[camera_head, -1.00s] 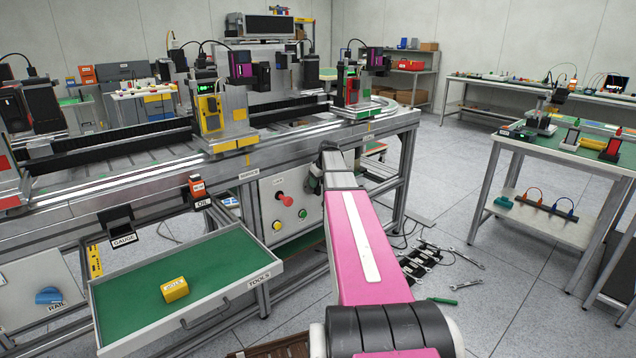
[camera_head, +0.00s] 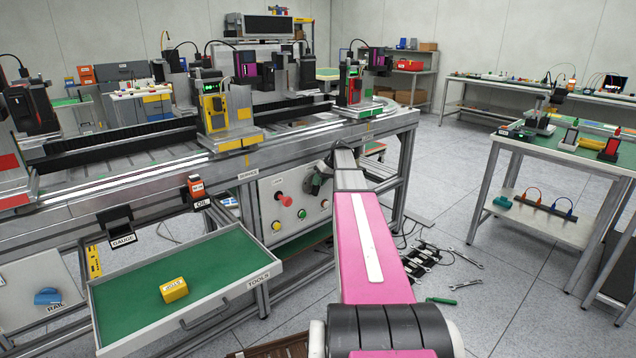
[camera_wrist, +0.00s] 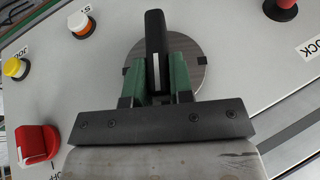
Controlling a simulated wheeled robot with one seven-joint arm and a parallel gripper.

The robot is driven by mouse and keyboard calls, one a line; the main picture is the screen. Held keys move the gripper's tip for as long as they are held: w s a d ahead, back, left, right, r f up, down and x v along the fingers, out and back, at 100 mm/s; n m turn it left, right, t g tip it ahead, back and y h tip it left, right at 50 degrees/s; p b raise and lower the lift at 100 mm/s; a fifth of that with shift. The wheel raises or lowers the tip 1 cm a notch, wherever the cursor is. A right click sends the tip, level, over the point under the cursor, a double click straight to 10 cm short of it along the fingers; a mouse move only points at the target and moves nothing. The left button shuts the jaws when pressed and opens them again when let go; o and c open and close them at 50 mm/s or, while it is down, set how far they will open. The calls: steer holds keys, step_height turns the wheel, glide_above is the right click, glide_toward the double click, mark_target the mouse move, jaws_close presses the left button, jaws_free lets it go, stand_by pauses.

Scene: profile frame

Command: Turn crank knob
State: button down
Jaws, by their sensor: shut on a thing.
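The crank knob (camera_wrist: 155,45) is a black bar handle with a white mark, set on a round grey disc (camera_wrist: 186,52) on the panel in the wrist view. My gripper (camera_wrist: 157,88) has green fingers closed on either side of the handle. The bar stands nearly upright in that view, leaning slightly left. In the head view my gripper (camera_head: 318,181) is at the front panel (camera_head: 293,208) below the rail machine, mostly hidden by its small size and my pink arm.
A red switch (camera_wrist: 36,143) shows in the wrist view. An open tool drawer (camera_head: 200,262) holding a yellow block (camera_head: 174,290) juts out at left. Wrenches (camera_head: 466,284) lie on the floor.

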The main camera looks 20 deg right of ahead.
steer(key=y, duration=0.2)
steer(key=d+g+y, duration=0.1)
steer(key=shift+w+f+m+y, duration=0.2)
steer(key=shift+f+m+y, duration=0.1)
steer(key=shift+m, duration=0.1)
steer(key=shift+d+f+y, duration=0.1)
steer(key=shift+f+y, duration=0.05)
steer(key=shift+y, duration=0.55)
steer(key=shift+m+g+y, duration=0.3)
steer(key=c, duration=1)
jaws_free()
steer(key=shift+d, duration=0.1)
steer(key=v, duration=1)
steer(key=shift+d+r, duration=0.2)
steer(key=shift+r, duration=0.05)
steer(key=shift+s, duration=0.1)
